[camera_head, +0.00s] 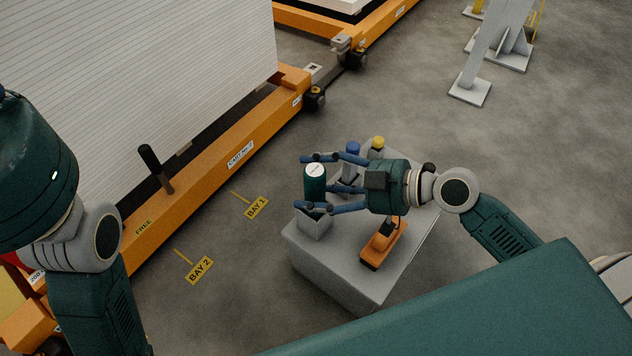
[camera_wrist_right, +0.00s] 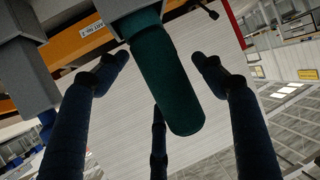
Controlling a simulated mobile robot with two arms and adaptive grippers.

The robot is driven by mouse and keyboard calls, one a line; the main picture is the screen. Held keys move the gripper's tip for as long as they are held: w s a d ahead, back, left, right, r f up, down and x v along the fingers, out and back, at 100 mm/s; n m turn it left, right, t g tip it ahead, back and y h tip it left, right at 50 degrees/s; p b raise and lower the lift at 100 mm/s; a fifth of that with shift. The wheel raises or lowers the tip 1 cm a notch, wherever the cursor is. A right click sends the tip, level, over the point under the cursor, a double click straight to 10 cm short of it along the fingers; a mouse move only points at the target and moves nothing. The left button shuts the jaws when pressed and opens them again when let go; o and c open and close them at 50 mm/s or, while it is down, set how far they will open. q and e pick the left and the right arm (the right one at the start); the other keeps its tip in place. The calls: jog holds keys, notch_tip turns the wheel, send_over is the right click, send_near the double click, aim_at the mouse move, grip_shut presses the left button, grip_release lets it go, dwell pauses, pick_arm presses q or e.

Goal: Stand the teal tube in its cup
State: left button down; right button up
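The teal tube (camera_head: 315,186) with a white top stands about upright at the front left corner of the grey stand, at a grey cup (camera_head: 313,226). In the right wrist view the teal tube (camera_wrist_right: 160,75) comes out of the mouth of the grey cup (camera_wrist_right: 90,10); how deep it sits is hidden. My right gripper (camera_head: 325,182) is around the tube from the right. Its blue fingers (camera_wrist_right: 163,68) are spread, with gaps visible beside the tube.
The grey stand (camera_head: 335,277) also bears an orange and black device (camera_head: 383,245), a blue-topped item (camera_head: 352,150) and a yellow-topped item (camera_head: 378,143). An orange cart (camera_head: 215,165) with stacked white sheets stands to the left. Floor between the cart and stand is clear.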

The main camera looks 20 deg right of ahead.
jog(key=shift+f, duration=0.15)
jog(key=shift+s+d, duration=0.3)
jog(key=shift+d, duration=0.05)
jog(key=v, duration=1.1)
jog(key=shift+r, duration=0.4)
